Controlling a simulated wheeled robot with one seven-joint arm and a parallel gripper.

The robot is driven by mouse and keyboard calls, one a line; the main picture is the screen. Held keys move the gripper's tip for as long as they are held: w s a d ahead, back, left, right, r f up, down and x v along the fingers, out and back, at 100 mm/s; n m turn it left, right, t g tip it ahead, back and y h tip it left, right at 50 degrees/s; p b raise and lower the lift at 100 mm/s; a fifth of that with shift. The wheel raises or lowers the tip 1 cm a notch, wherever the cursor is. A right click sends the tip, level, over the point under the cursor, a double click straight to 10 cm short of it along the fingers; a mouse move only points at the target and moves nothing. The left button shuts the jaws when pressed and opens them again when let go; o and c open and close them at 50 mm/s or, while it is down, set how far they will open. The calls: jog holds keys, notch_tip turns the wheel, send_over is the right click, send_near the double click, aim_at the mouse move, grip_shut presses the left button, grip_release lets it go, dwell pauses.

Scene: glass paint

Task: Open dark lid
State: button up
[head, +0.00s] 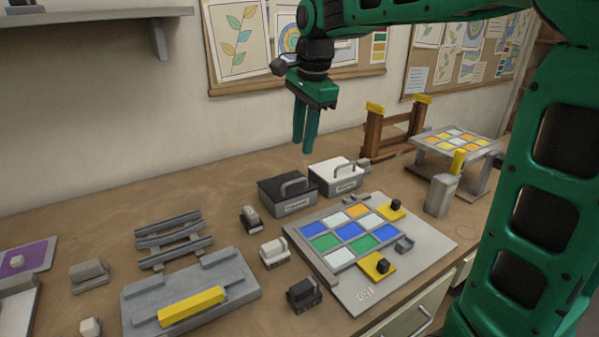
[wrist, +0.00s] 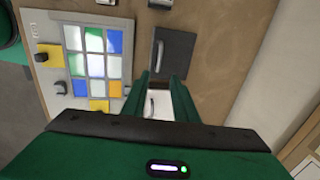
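The dark-lidded box (head: 288,197) stands on the bench with its lid lying closed and a grey arched handle on top. In the wrist view its dark lid (wrist: 180,50) lies just beyond my fingertips, with the handle along its left side. My gripper (head: 303,147) points down, well above the boxes in the head view. Its two fingers (wrist: 161,75) are apart with nothing between them. The white-lidded box (head: 336,178) stands right of the dark one; it is partly hidden behind my fingers in the wrist view.
A grey board (head: 420,235) with coloured glass tiles lies in front of the boxes. Several small stamp-like blocks and a grey tray with a yellow bar (head: 191,306) are at the left. A wooden rack (head: 374,135) and a raised tile stand (head: 480,165) are at the right.

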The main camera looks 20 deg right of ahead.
aim_at(299, 180)
jog(key=f, duration=0.3)
jog(key=w+f, duration=0.1)
jog(key=f, duration=0.3)
jog(key=w+f, duration=0.1)
jog(key=f, duration=0.2)
jog(key=shift+a+f, duration=0.2)
grip_shut()
jog(key=shift+w+r, duration=0.1)
dwell(1.0)
